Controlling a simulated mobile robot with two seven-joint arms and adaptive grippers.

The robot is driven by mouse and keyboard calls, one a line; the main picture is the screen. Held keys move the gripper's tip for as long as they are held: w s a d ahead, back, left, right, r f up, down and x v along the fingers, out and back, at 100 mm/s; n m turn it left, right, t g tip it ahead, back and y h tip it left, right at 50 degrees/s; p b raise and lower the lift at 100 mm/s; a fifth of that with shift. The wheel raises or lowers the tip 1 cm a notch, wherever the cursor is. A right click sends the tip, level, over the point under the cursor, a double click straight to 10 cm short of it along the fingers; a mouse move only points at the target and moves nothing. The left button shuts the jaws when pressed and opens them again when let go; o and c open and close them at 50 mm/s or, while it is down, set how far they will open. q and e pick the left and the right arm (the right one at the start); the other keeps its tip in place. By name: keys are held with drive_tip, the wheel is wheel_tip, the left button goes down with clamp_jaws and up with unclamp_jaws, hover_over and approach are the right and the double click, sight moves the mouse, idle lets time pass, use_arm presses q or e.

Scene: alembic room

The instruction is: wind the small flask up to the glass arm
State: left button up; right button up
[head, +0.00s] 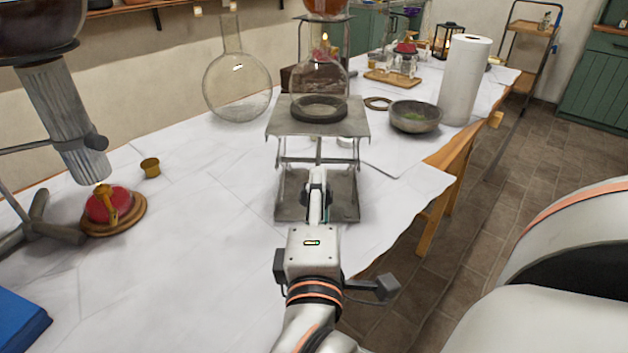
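The small flask (319,78) is clear glass with a round body. It sits upright in a dark ring (319,109) on the top plate of a metal lab jack (280,121). The jack stands near the table's right edge, its plate raised above its base. My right gripper (317,190) is at the front of the jack, low between plate and base, in line with its middle. The fingers are seen from behind and nearly edge-on, so their opening and any grip on a knob are hidden. I cannot make out the glass arm. My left gripper is not in view.
A large clear flask (238,88) stands left of the jack. A bowl (415,117) and paper roll (465,80) are to the right. A red round item (108,206), small cork (150,167) and metal stand (60,110) are left. The front-left tabletop (190,270) is mostly clear.

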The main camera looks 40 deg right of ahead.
drive_tip(key=m, duration=0.3)
drive_tip(key=shift+f+m, duration=0.2)
drive_tip(key=shift+m, duration=0.1)
drive_tip(key=m, duration=0.3)
drive_tip(key=shift+f+m, duration=0.1)
drive_tip(key=shift+m, duration=0.2)
drive_tip(key=m, duration=0.3)
drive_tip(key=shift+a+m, duration=0.1)
drive_tip(key=shift+m, duration=0.2)
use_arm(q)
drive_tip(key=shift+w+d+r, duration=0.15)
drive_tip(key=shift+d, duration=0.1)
use_arm(e)
drive_tip(key=shift+w+f+m, duration=0.1)
drive_tip(key=shift+m, duration=1.5)
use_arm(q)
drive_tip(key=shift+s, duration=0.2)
use_arm(e)
drive_tip(key=o, duration=1.1)
